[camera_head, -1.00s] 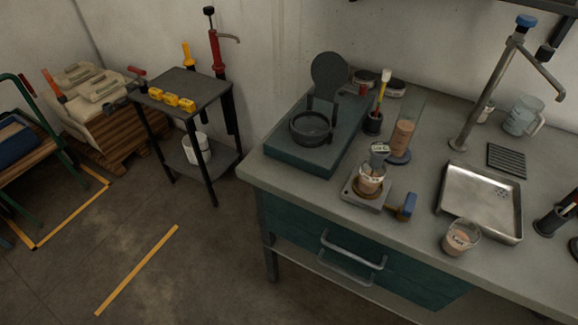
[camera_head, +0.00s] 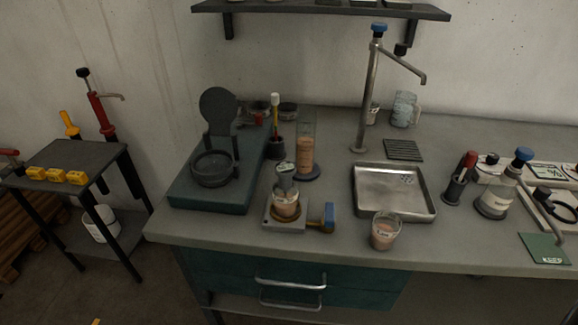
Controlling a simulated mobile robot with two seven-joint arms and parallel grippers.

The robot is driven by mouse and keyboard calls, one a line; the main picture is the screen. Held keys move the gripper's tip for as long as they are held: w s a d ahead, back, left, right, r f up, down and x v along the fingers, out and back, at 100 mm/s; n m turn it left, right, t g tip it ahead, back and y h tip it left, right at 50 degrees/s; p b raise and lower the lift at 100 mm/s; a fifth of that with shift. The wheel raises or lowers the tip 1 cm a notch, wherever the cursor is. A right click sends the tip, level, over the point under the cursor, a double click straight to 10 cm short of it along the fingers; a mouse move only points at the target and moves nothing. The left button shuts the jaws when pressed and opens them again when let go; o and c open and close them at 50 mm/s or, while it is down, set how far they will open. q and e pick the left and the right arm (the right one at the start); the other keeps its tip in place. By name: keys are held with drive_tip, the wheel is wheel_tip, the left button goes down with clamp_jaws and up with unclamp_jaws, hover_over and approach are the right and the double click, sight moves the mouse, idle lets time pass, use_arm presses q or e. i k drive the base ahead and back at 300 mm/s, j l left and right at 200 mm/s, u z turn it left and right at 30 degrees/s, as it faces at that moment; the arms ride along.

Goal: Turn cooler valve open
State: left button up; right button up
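One is a blue lever (camera_head: 328,214) on the right side of a small grey unit (camera_head: 284,222); a jar (camera_head: 286,204) with a labelled grey top sits on that unit. The other is a blue knob (camera_head: 379,28) on top of a tall metal tap (camera_head: 368,95) whose spout points right. Neither of my grippers is in view, and nothing touches either fitting.
A metal tray (camera_head: 392,192) and a labelled glass (camera_head: 385,231) stand right of the unit. A teal base (camera_head: 218,185) with a round dark pan is to its left. A tall cylinder (camera_head: 305,155) stands behind.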

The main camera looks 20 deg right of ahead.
sight(330, 207)
drive_tip(key=z, duration=1.15)
drive_tip(key=k+l, duration=0.05)
